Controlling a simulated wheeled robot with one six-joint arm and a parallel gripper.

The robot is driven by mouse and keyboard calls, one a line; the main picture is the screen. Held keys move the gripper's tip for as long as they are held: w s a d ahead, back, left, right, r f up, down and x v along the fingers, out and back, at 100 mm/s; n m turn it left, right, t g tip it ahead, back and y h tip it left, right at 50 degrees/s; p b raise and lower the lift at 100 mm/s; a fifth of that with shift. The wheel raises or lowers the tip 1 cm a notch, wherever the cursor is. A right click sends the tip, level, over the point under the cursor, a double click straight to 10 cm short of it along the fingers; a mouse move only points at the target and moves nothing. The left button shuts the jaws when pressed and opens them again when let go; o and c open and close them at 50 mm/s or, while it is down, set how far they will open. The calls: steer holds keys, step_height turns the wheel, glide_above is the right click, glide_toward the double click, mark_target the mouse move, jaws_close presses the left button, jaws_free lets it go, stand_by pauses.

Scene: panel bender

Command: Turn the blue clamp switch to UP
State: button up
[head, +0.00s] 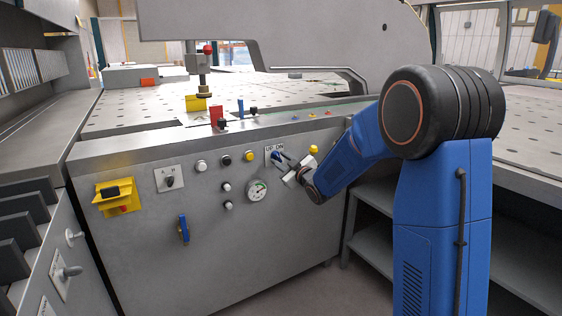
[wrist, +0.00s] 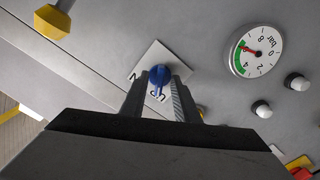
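The blue clamp switch (wrist: 159,75) is a round blue knob with a pointer on a white label plate. In the wrist view its pointer runs down the picture; the plate's lettering is partly hidden. In the head view the plate (head: 270,149) reads "UP ON" on the grey front panel, and the knob is partly hidden at my gripper's tips. My gripper (head: 281,165) reaches it from the right. In the wrist view my gripper (wrist: 160,88) has its two fingers apart, one on each side of the knob, with visible gaps. I cannot tell how deep the knob sits between them.
A pressure gauge (head: 257,190) is below the switch; white buttons (head: 227,186) and a black button (head: 227,160) are to its left. A yellow button (head: 313,149) is to its right. A yellow rotary switch (head: 117,197) and a blue lever (head: 184,229) are farther left.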

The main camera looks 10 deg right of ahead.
steer(key=v, duration=1.7)
steer(key=shift+s, duration=0.2)
steer(key=s+d+f+m+g+h, duration=0.1)
steer(key=s+d+m+g+h, duration=0.2)
steer(key=s, duration=0.4)
steer(key=s+d+f+m+g+h, duration=0.1)
steer(key=s+d+m+g+h, duration=0.2)
steer(key=s, duration=0.5)
steer(key=s+a+f+m+g, duration=0.2)
steer(key=s+g, duration=0.1)
steer(key=s, duration=0.9)
steer(key=s+a+f+m+g, duration=0.1)
steer(key=s+a+f+g, duration=0.1)
steer(key=s, duration=1.1)
steer(key=shift+f+m+g, duration=0.3)
steer(key=shift+m+g, duration=0.1)
steer(key=shift+g, duration=0.3)
steer(key=shift+c, duration=0.7)
